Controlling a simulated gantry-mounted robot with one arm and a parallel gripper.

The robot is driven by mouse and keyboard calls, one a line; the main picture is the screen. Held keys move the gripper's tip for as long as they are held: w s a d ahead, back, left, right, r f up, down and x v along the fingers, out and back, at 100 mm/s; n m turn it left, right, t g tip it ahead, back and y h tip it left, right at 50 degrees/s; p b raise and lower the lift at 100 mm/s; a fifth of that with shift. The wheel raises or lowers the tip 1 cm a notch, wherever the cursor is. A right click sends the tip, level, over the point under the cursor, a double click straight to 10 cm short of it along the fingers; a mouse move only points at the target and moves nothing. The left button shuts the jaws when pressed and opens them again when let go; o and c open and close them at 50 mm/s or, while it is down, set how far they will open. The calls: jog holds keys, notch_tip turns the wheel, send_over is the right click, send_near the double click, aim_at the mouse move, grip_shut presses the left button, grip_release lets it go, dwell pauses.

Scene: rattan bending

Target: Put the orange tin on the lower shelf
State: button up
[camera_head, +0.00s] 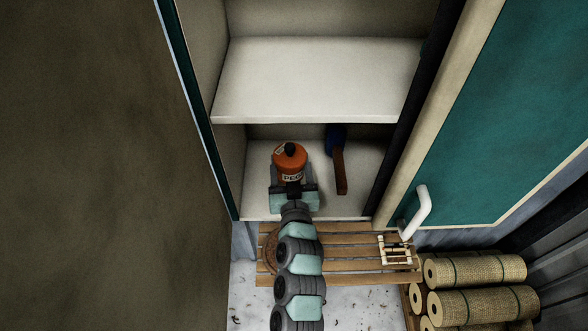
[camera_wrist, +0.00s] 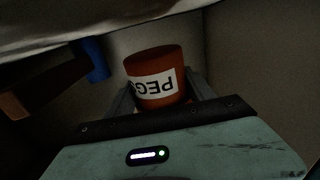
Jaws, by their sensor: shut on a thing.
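The orange tin (camera_head: 290,162) has a white label with dark letters and a dark top. It is over the lower shelf (camera_head: 257,205) of the open cabinet, towards the left side. My gripper (camera_head: 292,185) is shut on the tin, with its body below the tin in the head view. In the wrist view the tin (camera_wrist: 156,75) is between the two grey fingers (camera_wrist: 158,95). I cannot tell whether the tin's base touches the shelf; the gripper hides it.
A blue-headed tool with a brown handle (camera_head: 340,170) lies on the lower shelf, right of the tin. The upper shelf (camera_head: 315,80) is empty. The teal door (camera_head: 510,110) stands open at right. A slatted wooden bench (camera_head: 345,253) and several woven rolls (camera_head: 475,270) are below.

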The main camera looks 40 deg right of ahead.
aim_at(291, 173)
jog(key=shift+f+p, duration=0.4)
jog(key=shift+f, duration=1.55)
jog(key=shift+f, duration=0.15)
jog(key=o, duration=1.6)
jog(key=b+v, duration=0.2)
jog(key=v, duration=1)
jog(key=shift+b, duration=0.3)
